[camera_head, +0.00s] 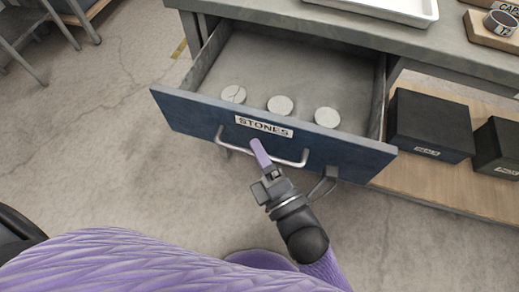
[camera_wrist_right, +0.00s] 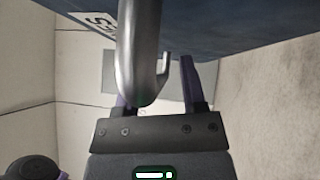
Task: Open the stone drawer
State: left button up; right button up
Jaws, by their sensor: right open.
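The stone drawer (camera_head: 330,149) is blue-fronted with a white "STONES" label (camera_head: 264,126) and is pulled out from under the workbench. Several round pale stones (camera_head: 281,105) lie inside it near the front. Its metal bar handle (camera_head: 298,161) is on the drawer front below the label. My right gripper (camera_head: 260,154) is at the handle in the head view. In the right wrist view the handle (camera_wrist_right: 140,60) passes between the open fingers of my right gripper (camera_wrist_right: 155,85). I cannot tell whether the fingers touch it. My left gripper is not in view.
The workbench top (camera_head: 350,38) holds a white tray (camera_head: 400,8) and a wooden block with a ring-shaped part (camera_head: 503,21). Two dark boxes (camera_head: 430,124) stand on the wooden shelf (camera_head: 440,190) at the right. The floor (camera_head: 100,150) left of the drawer is clear.

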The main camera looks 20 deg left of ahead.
pick_arm(q)
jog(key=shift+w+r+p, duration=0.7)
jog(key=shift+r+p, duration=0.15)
jog(key=shift+p, duration=0.1)
pick_arm(e)
jog(key=v, duration=0.9)
jog(key=shift+s+d, duration=0.25)
jog(key=shift+s, duration=0.05)
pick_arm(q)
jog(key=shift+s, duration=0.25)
